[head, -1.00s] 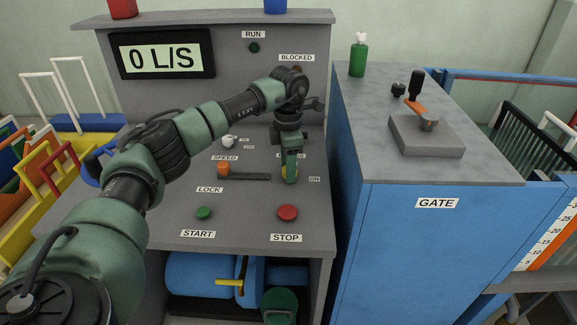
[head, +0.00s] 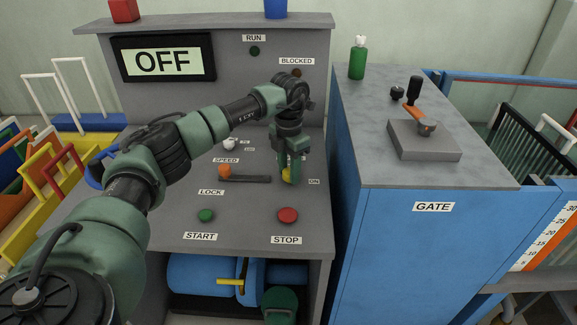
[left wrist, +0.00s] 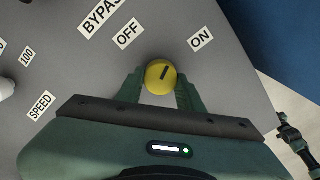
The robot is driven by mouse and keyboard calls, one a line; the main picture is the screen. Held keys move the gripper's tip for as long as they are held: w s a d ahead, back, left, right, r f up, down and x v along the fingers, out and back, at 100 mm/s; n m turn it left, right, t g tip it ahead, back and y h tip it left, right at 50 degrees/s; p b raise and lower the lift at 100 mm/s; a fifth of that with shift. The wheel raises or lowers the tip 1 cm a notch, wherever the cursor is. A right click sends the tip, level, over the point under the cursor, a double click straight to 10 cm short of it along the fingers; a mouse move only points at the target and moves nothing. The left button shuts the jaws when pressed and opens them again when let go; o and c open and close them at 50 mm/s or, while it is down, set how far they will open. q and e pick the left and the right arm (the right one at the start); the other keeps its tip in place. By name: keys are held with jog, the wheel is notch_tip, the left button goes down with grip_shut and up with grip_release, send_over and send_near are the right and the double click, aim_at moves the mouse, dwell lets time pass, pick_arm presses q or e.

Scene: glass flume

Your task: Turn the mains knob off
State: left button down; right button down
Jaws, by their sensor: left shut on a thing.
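The mains knob (left wrist: 161,77) is yellow with a black mark. It sits on the grey sloping panel, below and between the OFF label (left wrist: 128,34) and the ON label (left wrist: 201,40) in the left wrist view. The mark points up and slightly right, between the labels. In the head view the knob (head: 287,175) is mostly hidden by my left gripper (head: 290,171). That gripper points down, shut on the knob with one finger on each side. The display (head: 163,61) reads OFF.
The blue gate cabinet (head: 430,240) stands right. A dark jointed part (left wrist: 298,143), perhaps my right arm, shows at the wrist view's right edge.

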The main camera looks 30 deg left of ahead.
pick_arm(q)
jog(key=n, duration=0.2)
jog(key=n+p, duration=0.1)
jog(key=n, duration=0.1)
jog(key=n+p, duration=0.1)
jog(key=n, duration=0.1)
jog(key=shift+w+d+r, duration=0.1)
jog(key=shift+r, duration=0.15)
jog(key=n+p, duration=0.1)
jog(key=n, duration=0.2)
jog(key=shift+n, duration=0.4)
jog(key=shift+n+p, duration=0.75)
jog(key=shift+n, duration=0.75)
jog(key=shift+w, duration=0.1)
jog(key=c, duration=0.9)
grip_release()
jog(key=shift+f, duration=0.15)
